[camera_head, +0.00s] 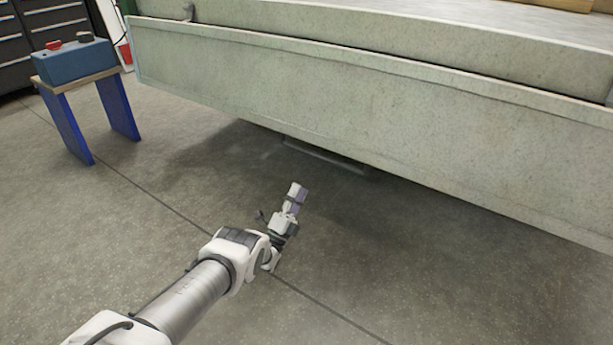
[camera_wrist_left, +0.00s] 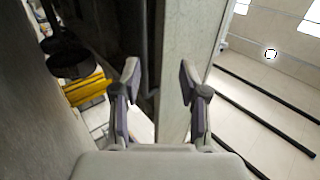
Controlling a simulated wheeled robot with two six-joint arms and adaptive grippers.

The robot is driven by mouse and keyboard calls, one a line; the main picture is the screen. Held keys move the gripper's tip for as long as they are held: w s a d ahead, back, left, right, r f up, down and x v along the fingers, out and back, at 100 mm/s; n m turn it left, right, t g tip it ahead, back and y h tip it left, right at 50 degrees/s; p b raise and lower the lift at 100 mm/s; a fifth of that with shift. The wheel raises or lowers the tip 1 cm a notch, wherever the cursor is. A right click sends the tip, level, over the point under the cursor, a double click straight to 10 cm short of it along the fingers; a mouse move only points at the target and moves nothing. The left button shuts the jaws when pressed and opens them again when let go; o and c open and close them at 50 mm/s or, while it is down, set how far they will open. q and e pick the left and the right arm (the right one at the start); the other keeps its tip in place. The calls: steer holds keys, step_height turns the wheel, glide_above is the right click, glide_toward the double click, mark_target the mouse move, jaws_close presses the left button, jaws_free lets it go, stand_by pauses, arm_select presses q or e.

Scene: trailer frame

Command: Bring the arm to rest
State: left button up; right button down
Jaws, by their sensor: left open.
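My left arm comes in from the lower left of the head view, and its gripper (camera_head: 297,190) is held in front of the trailer's side panel, above the floor. In the left wrist view the two fingers of the left gripper (camera_wrist_left: 159,85) stand apart with nothing between them. The grey trailer panel (camera_head: 370,105) runs across the head view from upper left to lower right. The gripper appears apart from it. My right gripper is in neither view.
A blue box (camera_head: 75,62) with a red knob stands on a small bench with blue legs (camera_head: 118,105) at the left. Dark drawers (camera_head: 15,45) are behind it. A thin bar (camera_head: 325,158) shows under the trailer. The concrete floor (camera_head: 470,280) at the right is clear.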

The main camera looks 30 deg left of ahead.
arm_select(q)
steer(key=v, duration=0.3)
steer(key=shift+s+f, duration=0.25)
steer(key=shift+s, duration=0.1)
steer(key=shift+r, duration=0.15)
